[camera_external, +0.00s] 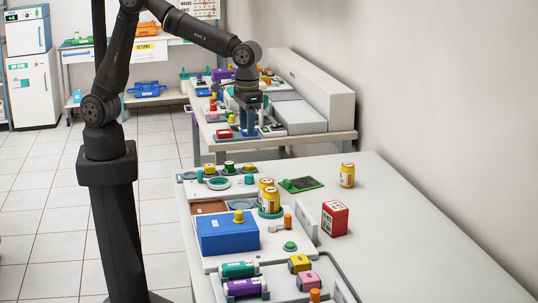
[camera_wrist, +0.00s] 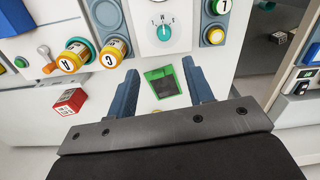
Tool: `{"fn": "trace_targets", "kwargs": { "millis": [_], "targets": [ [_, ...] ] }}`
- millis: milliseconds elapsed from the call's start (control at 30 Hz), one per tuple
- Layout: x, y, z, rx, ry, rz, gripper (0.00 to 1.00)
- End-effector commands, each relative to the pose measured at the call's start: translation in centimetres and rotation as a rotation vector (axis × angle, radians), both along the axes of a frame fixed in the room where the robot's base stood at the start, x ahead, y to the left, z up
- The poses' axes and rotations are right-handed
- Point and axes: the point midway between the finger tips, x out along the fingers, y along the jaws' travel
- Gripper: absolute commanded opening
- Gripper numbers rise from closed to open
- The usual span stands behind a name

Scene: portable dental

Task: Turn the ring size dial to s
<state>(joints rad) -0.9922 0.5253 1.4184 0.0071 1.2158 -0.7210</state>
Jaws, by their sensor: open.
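The ring size dial is a teal knob (camera_wrist: 163,32) with a pale pointer on a white plate at the top of the wrist view. The pointer looks turned upward, toward the middle mark; the letters around it are too small to read surely. In the external view a small teal knob (camera_external: 249,180), apparently the dial, is left of the green-framed tray. My gripper (camera_external: 250,132) hangs above the far end of the near table, fingers down. In the wrist view its two blue fingers (camera_wrist: 160,76) are apart and empty, with the dial beyond their tips.
The green-framed tray (camera_wrist: 162,80) shows between my fingers. Yellow jars (camera_wrist: 112,53) stand left of the dial. A green-topped piece (camera_wrist: 219,7) and a yellow one (camera_wrist: 215,36) are to its right.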

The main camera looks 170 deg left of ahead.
Motion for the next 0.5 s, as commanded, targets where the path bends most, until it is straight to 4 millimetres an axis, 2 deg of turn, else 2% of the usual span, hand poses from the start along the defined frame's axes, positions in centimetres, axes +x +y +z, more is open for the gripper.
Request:
{"fn": "trace_targets", "kwargs": {
  "millis": [100, 233, 367, 500],
  "targets": [
    [-0.9, 0.6, 1.0, 0.011, -0.013, 0.099, 0.47],
    [-1.1, 0.8, 0.6, 0.011, -0.014, 0.127, 0.47],
    [-1.1, 0.7, -1.3, 0.008, -0.013, 0.125, 0.47],
    [-1.1, 0.7, -4.3, 0.008, -0.012, 0.123, 0.47]
  ]
}}
